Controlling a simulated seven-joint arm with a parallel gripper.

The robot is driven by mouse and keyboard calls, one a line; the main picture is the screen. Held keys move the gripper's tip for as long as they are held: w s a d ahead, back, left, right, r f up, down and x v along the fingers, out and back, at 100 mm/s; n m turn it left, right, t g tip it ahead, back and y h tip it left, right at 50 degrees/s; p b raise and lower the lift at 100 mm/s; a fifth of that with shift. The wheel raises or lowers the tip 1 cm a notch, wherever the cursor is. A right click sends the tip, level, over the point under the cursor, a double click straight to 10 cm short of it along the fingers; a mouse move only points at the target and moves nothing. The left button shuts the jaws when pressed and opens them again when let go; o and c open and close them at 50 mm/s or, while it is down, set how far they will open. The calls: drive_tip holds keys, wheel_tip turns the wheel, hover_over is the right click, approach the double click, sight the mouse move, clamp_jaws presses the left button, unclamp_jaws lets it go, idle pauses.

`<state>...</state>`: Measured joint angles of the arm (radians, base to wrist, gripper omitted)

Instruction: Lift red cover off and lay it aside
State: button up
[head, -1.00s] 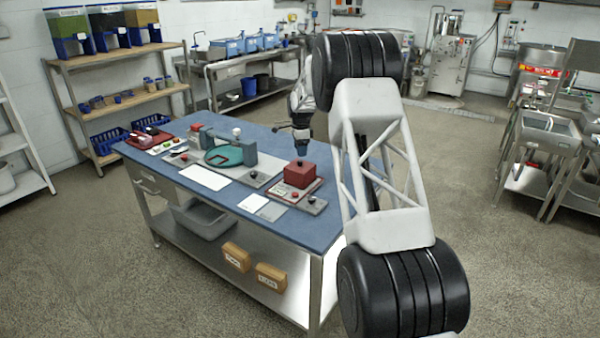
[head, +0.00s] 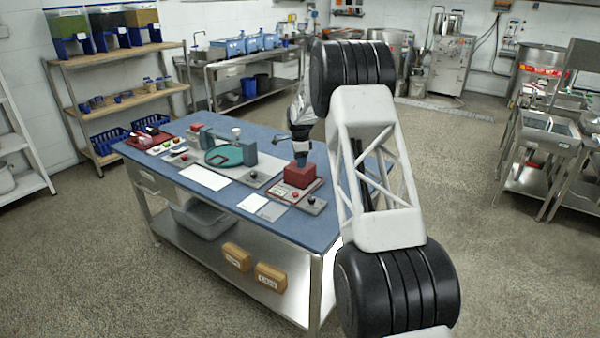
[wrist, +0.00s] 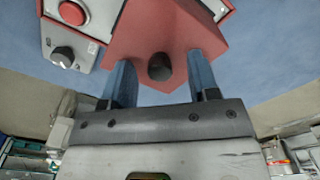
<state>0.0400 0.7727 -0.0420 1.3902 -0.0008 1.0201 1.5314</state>
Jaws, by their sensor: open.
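The red cover (head: 299,175) is a red block with a dark knob on top, sitting on a base plate at the near right part of the blue table. It also shows in the wrist view (wrist: 155,30), with its dark round knob (wrist: 160,67) between my fingers. My gripper (head: 301,160) is directly over the cover. In the wrist view my gripper (wrist: 160,75) has two blue fingers apart, one on each side of the knob. I cannot tell whether the fingers touch the cover's top.
A green round part (head: 224,155) and a white sheet (head: 205,178) lie to the left. Bare blue tabletop (head: 270,137) lies behind the cover.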

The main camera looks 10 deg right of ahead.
idle(0.5)
clamp_jaws()
